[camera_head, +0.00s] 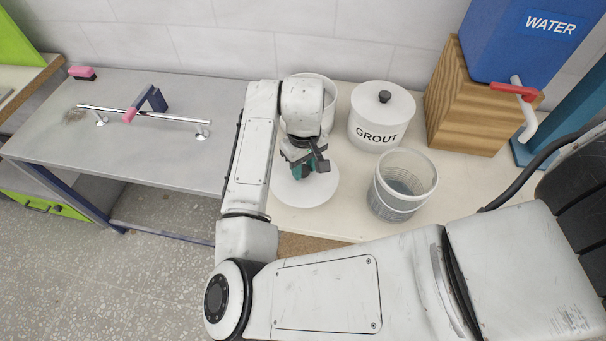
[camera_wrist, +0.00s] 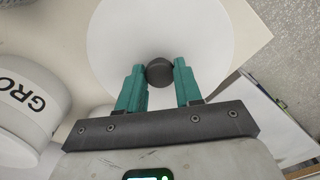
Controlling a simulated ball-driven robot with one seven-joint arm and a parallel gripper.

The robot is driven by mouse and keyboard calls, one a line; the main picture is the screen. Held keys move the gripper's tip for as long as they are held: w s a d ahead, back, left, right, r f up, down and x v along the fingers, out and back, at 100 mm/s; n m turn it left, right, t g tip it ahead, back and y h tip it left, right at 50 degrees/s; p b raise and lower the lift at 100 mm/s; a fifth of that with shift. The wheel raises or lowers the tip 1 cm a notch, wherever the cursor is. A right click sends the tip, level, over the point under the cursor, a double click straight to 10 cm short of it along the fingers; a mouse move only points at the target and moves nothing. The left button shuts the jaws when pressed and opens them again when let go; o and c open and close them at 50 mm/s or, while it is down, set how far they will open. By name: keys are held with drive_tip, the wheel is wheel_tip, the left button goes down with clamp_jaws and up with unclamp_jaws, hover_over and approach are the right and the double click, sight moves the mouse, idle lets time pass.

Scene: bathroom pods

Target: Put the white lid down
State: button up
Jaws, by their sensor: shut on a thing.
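The white lid (camera_head: 322,192) is a flat round disc below my gripper (camera_head: 306,163) in the head view, near the front edge of the pale counter. In the wrist view the lid (camera_wrist: 110,48) fills the top middle. My gripper's teal fingers (camera_wrist: 159,72) are shut on its dark round knob, one on each side. The lid looks about level. I cannot tell whether it touches the counter or hangs just above it. My arm partly hides an open white pot (camera_head: 329,88) behind the gripper.
A lidded white GROUT pot (camera_head: 362,128) and a translucent bucket (camera_head: 395,207) stand to the right. A wooden block (camera_head: 459,110) bears a blue WATER tank (camera_head: 505,45) with a red-handled tap (camera_head: 513,91). A grey table (camera_head: 60,125) stands left.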

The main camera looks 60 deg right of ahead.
sight(304, 169)
drive_tip(key=shift+f, duration=2.15)
drive_tip(key=shift+f, duration=0.1)
drive_tip(key=o, duration=1)
drive_tip(key=shift+o, duration=0.2)
wheel_tip(304, 169, up, 12)
drive_tip(key=shift+r, duration=0.15)
